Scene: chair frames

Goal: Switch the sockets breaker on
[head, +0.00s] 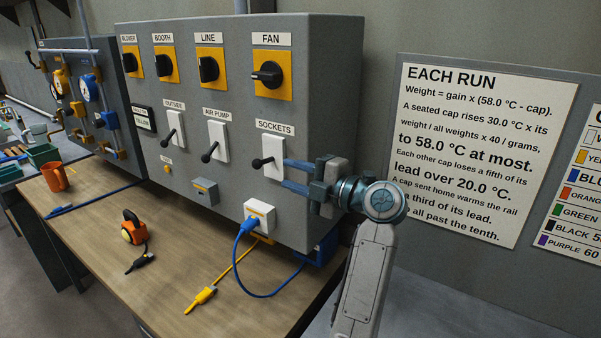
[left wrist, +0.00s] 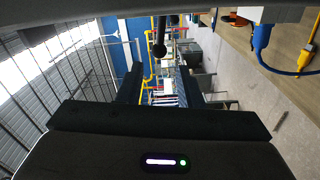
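The sockets breaker is a white plate (head: 279,149) under the SOCKETS label, at the right end of the grey panel. Its dark lever angles down and outward to a black knob (head: 257,163). My left gripper (head: 284,174) is just right of the lever, with its two blue fingers spread apart and pointing at it. The left wrist view shows the black knob (left wrist: 159,51) ahead, in line with the gap between the open fingers (left wrist: 158,75). I see no clear contact with the lever. My right gripper is not in view.
The outside breaker (head: 173,129) and air pump breaker (head: 216,142) sit to the left, levers also down. A white socket (head: 260,212) with a blue plug (head: 246,227) is below. A yellow plug (head: 201,299) and orange device (head: 133,227) lie on the wooden bench (head: 179,262).

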